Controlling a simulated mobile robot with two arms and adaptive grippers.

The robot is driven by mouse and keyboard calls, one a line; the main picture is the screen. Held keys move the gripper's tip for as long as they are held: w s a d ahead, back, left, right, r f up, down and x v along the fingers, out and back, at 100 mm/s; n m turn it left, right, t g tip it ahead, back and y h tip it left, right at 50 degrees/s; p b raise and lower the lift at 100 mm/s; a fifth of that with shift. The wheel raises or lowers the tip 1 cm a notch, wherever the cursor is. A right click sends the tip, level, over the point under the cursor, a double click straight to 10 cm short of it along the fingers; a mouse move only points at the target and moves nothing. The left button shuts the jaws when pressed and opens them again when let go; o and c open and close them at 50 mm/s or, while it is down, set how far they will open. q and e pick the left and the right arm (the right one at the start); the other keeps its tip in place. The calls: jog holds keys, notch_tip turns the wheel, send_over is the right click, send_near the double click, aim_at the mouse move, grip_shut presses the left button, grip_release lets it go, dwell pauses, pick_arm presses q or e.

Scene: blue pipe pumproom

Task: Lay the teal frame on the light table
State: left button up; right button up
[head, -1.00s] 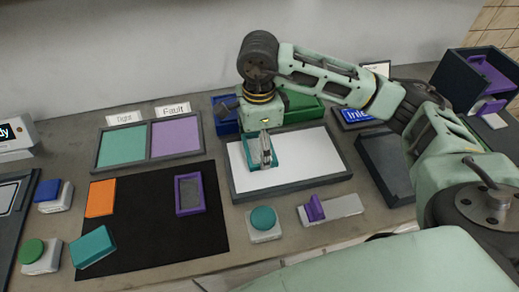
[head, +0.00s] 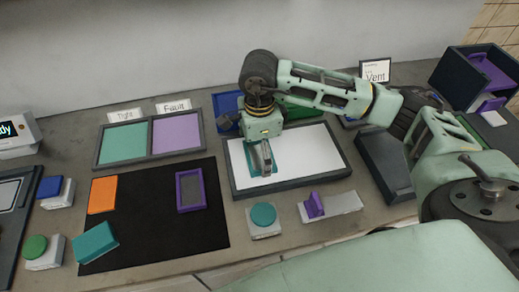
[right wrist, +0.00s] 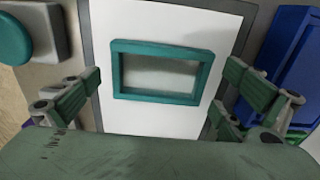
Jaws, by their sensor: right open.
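The teal frame is a hollow rectangle that shows clearly in the right wrist view (right wrist: 155,97), flat over the white panel of the light table (right wrist: 130,18). In the head view the light table (head: 315,150) has a dark rim, and the frame is at its left half, partly hidden by my right gripper (head: 263,160). In the right wrist view my right gripper (right wrist: 165,74) is open, its fingers standing apart on either side of the frame. The white panel shows between fingers and frame. My left gripper is not in view.
A black mat (head: 150,225) left of the light table holds an orange block (head: 102,194), a purple frame (head: 190,190) and a teal block (head: 95,242). A teal button (head: 263,214) and a purple switch (head: 314,205) stand in front. Blue and green bins stand behind.

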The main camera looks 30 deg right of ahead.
aim_at(259, 154)
jog(key=shift+r, duration=0.15)
notch_tip(259, 154, up, 12)
jog(key=b, duration=0.1)
dwell(0.4)
